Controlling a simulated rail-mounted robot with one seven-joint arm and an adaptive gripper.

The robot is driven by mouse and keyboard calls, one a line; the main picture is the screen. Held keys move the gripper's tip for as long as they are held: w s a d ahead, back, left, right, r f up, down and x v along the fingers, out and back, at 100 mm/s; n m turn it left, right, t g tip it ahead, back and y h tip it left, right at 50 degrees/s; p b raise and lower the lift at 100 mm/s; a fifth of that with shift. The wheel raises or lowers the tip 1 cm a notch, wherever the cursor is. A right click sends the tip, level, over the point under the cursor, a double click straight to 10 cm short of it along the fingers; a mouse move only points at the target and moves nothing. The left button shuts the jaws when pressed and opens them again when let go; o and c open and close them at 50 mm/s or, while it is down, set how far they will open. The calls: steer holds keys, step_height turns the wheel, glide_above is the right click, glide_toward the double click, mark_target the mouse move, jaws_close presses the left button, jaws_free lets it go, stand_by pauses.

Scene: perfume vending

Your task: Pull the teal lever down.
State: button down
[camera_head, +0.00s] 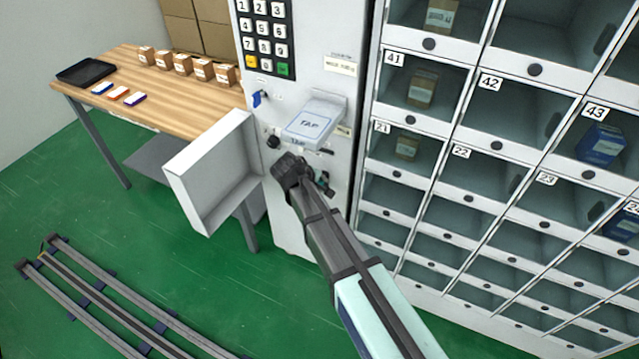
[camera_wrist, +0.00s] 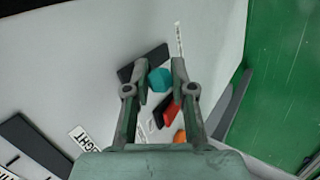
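The teal lever's round knob (camera_wrist: 160,79) shows in the wrist view between the two fingertips of my gripper (camera_wrist: 160,72). The fingers are drawn inward and sit close against both sides of the knob, so my gripper looks shut on it. In the head view my gripper (camera_head: 322,184) is at the front of the white machine, below the white TAP box, and a small bit of teal shows there.
A red lever (camera_wrist: 170,113) and an orange knob (camera_wrist: 180,136) lie near my right finger. An open white tray door (camera_head: 213,175) sticks out left of my arm. The white TAP box (camera_head: 312,124) juts out above. Numbered compartments stand to the right.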

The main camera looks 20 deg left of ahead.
steer(key=shift+f+b, duration=0.15)
steer(key=shift+b, duration=0.2)
steer(key=b, duration=0.1)
steer(key=f+t+b, duration=0.1)
steer(key=b, duration=0.1)
steer(key=shift+s, duration=0.25)
step_height(320, 180, down, 4)
steer(key=t+h+b, duration=0.1)
steer(key=t+b, duration=0.4)
steer(key=b, duration=0.7)
steer(key=m+t+h+b, duration=0.1)
steer(key=t+b, duration=0.3)
steer(key=b, duration=0.9)
steer(key=shift+a+f+t, duration=0.1)
steer(key=shift+f+t, duration=0.05)
steer(key=shift+t, duration=0.25)
steer(key=t+b, duration=0.1)
steer(key=b, duration=0.2)
steer(key=shift+w+h, duration=0.2)
steer(key=shift+h, duration=0.1)
steer(key=shift+t+b, duration=0.3)
steer(key=shift+b, duration=0.2)
steer(key=shift+r, duration=0.2)
